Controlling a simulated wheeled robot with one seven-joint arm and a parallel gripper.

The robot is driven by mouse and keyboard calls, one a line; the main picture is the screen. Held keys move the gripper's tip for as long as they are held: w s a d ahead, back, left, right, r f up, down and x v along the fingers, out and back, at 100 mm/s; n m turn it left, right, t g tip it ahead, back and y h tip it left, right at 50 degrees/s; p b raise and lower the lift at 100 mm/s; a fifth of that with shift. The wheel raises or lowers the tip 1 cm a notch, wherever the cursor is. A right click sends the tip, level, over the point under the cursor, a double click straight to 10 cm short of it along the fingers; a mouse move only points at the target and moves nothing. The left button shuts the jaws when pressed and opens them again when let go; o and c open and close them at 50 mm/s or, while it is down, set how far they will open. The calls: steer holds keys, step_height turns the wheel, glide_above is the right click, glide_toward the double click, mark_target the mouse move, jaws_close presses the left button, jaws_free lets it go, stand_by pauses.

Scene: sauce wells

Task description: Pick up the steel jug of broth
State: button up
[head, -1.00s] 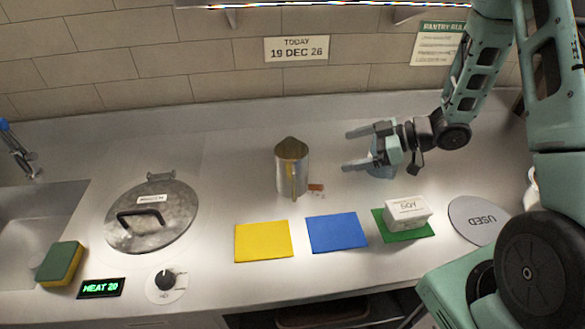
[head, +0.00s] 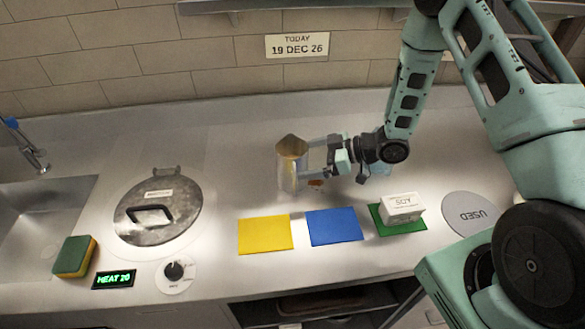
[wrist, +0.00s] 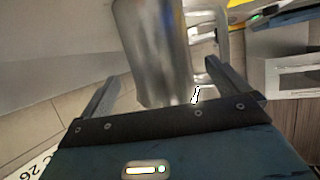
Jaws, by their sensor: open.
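The steel jug (head: 288,172) stands upright on the steel counter, left of my gripper, with yellowish broth or lining showing at its open top. My gripper (head: 306,160) is open and level, its fingers reaching left to the jug's right side. In the wrist view the jug (wrist: 155,50) fills the space ahead between the open fingertips of my gripper (wrist: 158,85). The jug's handle (wrist: 222,45) shows on the right there, near the right finger. I cannot tell whether either finger touches the jug.
Yellow (head: 265,234), blue (head: 334,227) and green (head: 382,226) mats lie in front; a white SOY box (head: 402,207) sits on the green one. A lidded well (head: 157,212) and a sponge (head: 74,256) are left. A blue-grey item behind my gripper is mostly hidden.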

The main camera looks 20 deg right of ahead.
mark_target(292, 161)
steer(key=p+x, duration=0.2)
steer(key=x, duration=0.2)
steer(key=shift+w+a+p, duration=0.1)
steer(key=shift+a+p, duration=0.1)
steer(key=shift+p, duration=0.1)
steer(key=shift+w+a+f, duration=0.15)
steer(key=shift+a, duration=0.05)
steer(key=c, duration=1.4)
